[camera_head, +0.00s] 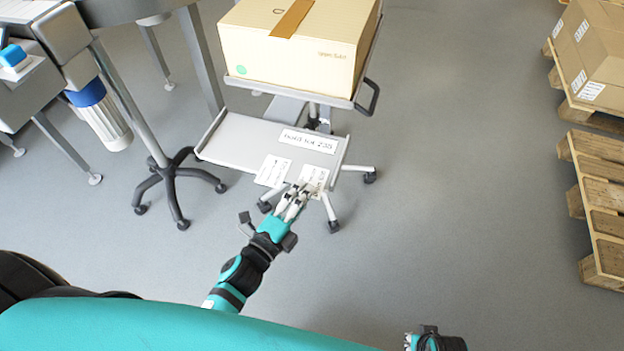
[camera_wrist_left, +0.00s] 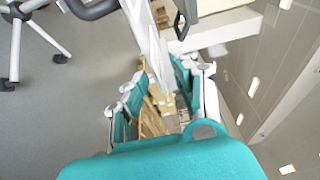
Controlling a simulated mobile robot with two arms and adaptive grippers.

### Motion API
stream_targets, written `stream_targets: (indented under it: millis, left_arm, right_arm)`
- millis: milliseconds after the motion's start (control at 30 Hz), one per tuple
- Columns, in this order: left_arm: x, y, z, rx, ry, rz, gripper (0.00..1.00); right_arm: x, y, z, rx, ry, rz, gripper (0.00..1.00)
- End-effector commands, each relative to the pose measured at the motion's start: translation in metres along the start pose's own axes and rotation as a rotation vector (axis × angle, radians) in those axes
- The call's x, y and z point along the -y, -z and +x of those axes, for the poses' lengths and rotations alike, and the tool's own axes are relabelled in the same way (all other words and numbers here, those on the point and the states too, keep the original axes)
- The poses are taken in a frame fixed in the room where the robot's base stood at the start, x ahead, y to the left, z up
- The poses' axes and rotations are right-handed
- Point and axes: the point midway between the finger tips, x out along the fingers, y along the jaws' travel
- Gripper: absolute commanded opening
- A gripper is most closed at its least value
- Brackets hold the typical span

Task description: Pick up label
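Two small white printed labels lie at the front edge of the grey cart's lower shelf (camera_head: 232,140): a left label (camera_head: 272,171) and a right label (camera_head: 314,177). My left gripper (camera_head: 292,200) reaches up to the shelf's front edge, its fingertips at the right label and partly covering its lower left. In the left wrist view the fingers (camera_wrist_left: 158,95) stand apart on either side of a thin white edge (camera_wrist_left: 150,45). I cannot tell whether they touch it. Only a teal and black piece of my right arm shows at the bottom of the head view; its fingers do not show.
A longer white printed strip (camera_head: 309,141) lies on the shelf behind the labels. A cardboard box (camera_head: 300,50) stands on the cart's upper shelf, with a black handle (camera_head: 367,97) at its right. Pallets (camera_head: 600,190) stand far right. Floor between is clear.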

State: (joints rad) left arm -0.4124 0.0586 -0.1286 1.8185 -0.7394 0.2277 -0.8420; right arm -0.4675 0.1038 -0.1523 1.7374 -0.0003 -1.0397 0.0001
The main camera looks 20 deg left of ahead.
Motion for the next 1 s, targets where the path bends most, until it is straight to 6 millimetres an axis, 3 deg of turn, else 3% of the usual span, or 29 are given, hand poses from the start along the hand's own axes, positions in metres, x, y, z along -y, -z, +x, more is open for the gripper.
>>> stream_targets:
  millis: [233, 467, 1000]
  left_arm:
    - [-0.0003, 0.0001, 0.0016, 0.000, -0.001, 0.000, 0.28]
    - [-0.0002, 0.0002, 0.0014, 0.000, -0.001, 0.000, 0.00]
    - [0.0037, 0.0002, 0.0013, 0.000, -0.001, 0.001, 0.00]
  right_arm:
    - [0.0000, 0.0029, -0.0022, -0.007, 0.000, 0.000, 0.00]
    - [-0.0001, 0.0032, -0.0025, -0.008, 0.000, 0.000, 0.00]
    - [-0.0002, 0.0005, -0.0009, -0.004, 0.000, 0.000, 0.00]
